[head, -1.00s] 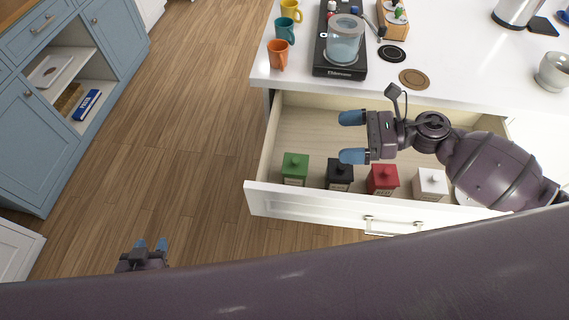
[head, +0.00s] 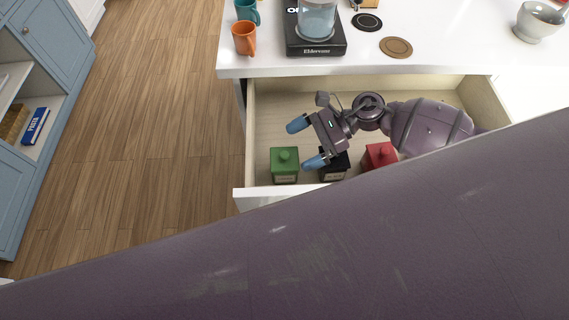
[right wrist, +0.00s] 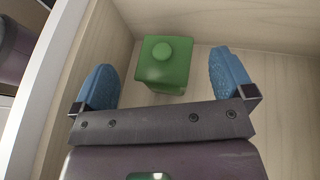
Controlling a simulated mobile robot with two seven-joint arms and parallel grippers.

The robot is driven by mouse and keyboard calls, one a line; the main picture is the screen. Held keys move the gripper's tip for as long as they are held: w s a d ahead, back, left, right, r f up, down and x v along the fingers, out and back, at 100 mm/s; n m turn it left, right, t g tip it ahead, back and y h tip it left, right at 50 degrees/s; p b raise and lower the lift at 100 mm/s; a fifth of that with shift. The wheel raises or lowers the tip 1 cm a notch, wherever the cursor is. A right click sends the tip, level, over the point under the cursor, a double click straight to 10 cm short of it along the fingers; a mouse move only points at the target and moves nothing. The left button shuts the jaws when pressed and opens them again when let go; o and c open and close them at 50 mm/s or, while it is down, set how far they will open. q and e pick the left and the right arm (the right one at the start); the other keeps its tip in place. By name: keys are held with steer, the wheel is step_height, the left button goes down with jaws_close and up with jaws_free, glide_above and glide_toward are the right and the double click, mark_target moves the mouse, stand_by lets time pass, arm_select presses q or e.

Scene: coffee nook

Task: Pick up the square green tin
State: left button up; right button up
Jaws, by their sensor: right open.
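The square green tin (head: 285,165) with a round knob on its lid stands upright in the open drawer, at its left end. It also shows in the right wrist view (right wrist: 164,66), ahead of and between my right gripper's fingers. My right gripper (head: 305,143) is open and empty, just right of and above the tin, with its blue fingertips pointing left. In the right wrist view the open right gripper (right wrist: 169,83) has a finger on each side of the tin, apart from it. My left gripper is not in view.
A black tin (head: 334,166) and a red tin (head: 380,156) stand to the right in the drawer (head: 262,105). The drawer walls are close to the green tin. The white counter (head: 432,55) above holds an orange mug (head: 244,39) and a black appliance (head: 315,46).

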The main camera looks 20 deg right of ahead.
mark_target(284, 153)
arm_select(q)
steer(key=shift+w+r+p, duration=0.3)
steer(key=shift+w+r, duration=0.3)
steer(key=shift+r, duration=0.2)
arm_select(e)
steer(key=shift+w+x, duration=0.2)
steer(key=shift+x, duration=2.35)
steer(key=shift+f, duration=0.1)
steer(key=c, duration=0.6)
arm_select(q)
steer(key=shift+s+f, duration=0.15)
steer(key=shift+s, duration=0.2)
arm_select(e)
steer(key=shift+d, duration=0.1)
steer(key=c, duration=0.6)
